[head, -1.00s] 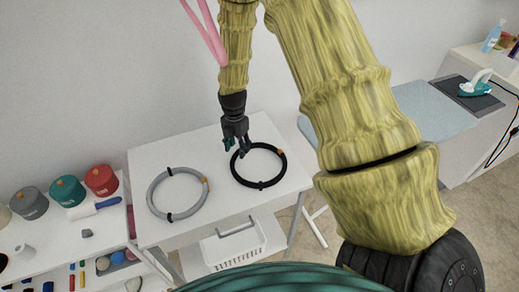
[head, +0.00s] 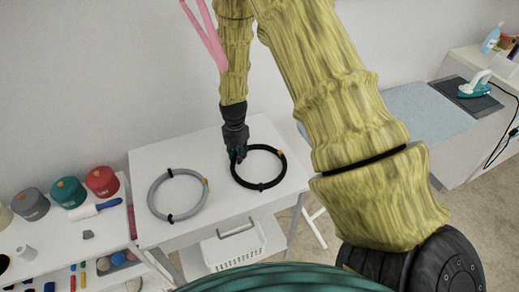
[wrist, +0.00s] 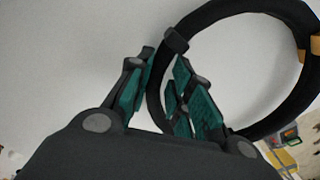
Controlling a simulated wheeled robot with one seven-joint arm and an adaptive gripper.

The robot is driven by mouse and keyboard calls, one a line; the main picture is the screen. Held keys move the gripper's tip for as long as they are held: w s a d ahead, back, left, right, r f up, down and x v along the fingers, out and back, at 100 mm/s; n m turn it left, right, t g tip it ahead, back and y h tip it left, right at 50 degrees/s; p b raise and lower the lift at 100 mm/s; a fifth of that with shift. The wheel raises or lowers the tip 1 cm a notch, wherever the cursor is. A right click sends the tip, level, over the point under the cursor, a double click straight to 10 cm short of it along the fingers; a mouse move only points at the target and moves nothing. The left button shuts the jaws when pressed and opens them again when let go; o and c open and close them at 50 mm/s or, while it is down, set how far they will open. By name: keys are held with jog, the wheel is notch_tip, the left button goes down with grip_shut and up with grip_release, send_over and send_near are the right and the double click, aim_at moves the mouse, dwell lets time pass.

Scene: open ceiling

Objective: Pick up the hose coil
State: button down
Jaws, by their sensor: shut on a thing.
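A black hose coil (head: 279,180) with an orange tag lies on the right part of the white table (head: 225,205). My gripper (head: 237,157) is at the coil's left rim and is shut on it. In the wrist view, the coil (wrist: 245,12) fills the upper right, and its near rim runs between my two teal-padded fingers (wrist: 163,85). A grey hose coil (head: 152,200) with black bands and an orange tag lies on the table to the left, apart from my gripper. The fingertips are partly hidden in the head view.
A white basket (head: 233,250) sits below the tabletop. To the left, a shelf holds grey, teal and red round containers (head: 102,181) and a white roller (head: 95,209). An ironing board (head: 425,112) stands to the right, with an iron (head: 475,84) beyond. The wall is close behind.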

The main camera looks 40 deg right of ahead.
jog(key=shift+r, duration=0.15)
jog(key=shift+r+b, duration=1.35)
jog(key=shift+r, duration=3.55)
